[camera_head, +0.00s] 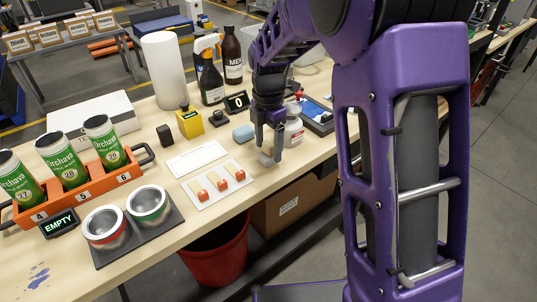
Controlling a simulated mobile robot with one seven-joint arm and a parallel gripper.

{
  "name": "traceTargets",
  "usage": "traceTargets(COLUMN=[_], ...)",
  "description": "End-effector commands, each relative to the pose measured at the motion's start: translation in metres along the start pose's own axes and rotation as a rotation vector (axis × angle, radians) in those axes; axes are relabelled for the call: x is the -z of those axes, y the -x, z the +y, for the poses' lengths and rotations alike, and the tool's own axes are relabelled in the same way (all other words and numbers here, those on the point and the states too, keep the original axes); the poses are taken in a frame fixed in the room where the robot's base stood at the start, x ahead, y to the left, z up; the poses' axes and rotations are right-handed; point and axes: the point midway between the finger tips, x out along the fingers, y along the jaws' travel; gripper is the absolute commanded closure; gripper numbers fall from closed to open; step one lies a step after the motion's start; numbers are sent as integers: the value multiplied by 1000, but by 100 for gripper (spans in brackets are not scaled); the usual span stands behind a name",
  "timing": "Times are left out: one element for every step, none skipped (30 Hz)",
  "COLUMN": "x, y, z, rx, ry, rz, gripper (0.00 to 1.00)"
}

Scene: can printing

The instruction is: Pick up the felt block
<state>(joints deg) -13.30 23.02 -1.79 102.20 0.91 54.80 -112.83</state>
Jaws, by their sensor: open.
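A small dark block (165,135) stands on the wooden bench, left of the yellow box; it looks like the felt block, though its material is too small to tell. A pale blue rounded block (243,132) lies just left of my gripper. My gripper (269,157) points down over the bench near its front edge, right of the white card with red-tipped pieces. It is open, with nothing visible between its fingers. It is well to the right of the dark block and apart from it.
The white card (218,184) and a blank framed sheet (197,159) lie before the dark block. A yellow box (189,122), spray bottle (209,70), brown bottle (232,55) and paper roll (164,70) stand behind. An orange rack (85,187) holds green cans at left.

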Motion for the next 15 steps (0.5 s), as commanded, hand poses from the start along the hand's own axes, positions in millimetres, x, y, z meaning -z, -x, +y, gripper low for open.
traceTargets(x=[0,0,0,0,0,0,0,0,0,0,0,0,0,0,0], y=[0,0,0,0,0,1,1,1,1,1,1,1,1,1,1], z=[0,0,0,0,0,0,0,0,0,0,0,0,0,0,0], rx=[0,0,0,0,0,0,0,0,0,0,-1,-1,-1,-1,-1], ry=[0,0,0,0,0,0,0,0,0,0,0,0,0,0,0], rz=[0,0,0,0,0,0,0,0,0,0,0,0,0,0,0], gripper=[22,22,30,35,40,48,53,58,66,71,76,84,89,94,100])
